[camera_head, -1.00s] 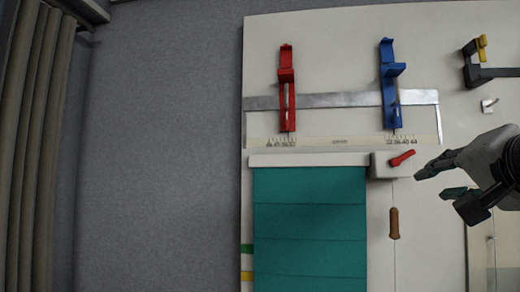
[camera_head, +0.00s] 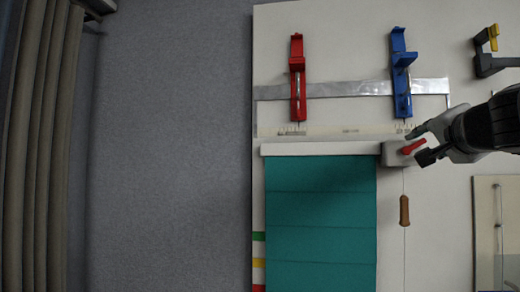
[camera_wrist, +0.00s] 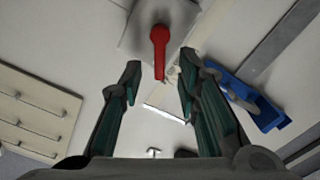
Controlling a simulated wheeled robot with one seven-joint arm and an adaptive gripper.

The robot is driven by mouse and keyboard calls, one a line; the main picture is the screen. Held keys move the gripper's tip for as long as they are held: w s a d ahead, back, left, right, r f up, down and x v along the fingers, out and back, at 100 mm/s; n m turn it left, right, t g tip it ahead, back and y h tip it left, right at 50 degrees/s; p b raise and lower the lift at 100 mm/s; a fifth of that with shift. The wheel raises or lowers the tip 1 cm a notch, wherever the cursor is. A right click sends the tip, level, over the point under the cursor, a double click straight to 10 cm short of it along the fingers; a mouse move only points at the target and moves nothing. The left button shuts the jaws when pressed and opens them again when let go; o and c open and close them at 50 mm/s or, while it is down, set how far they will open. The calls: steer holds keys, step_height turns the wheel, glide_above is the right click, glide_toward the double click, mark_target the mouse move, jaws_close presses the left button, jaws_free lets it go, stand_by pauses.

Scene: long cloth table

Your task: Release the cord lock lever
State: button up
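The cord lock is a light grey box (camera_head: 391,154) at the right end of the blind's white headrail, with a red lever (camera_head: 412,147) on its face. In the head view the lever slants up to the right. My gripper (camera_head: 418,145) is at the lever, its fingers above and below the lever's outer end. In the wrist view the red lever (camera_wrist: 159,50) lies ahead of and between the two open fingertips (camera_wrist: 160,65), with visible gaps at both sides.
A red clamp (camera_head: 298,80) and a blue clamp (camera_head: 401,75) stand on a metal ruler strip (camera_head: 350,88) above the cord lock. A dark and yellow clamp (camera_head: 488,55) is at upper right. A framed panel (camera_head: 485,230) is at lower right.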

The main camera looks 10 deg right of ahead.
steer(key=shift+x, duration=0.9)
jaws_close()
steer(key=shift+d+f+m+b, duration=0.15)
steer(key=shift+f+m+b, duration=0.15)
steer(key=shift+m+b, duration=0.6)
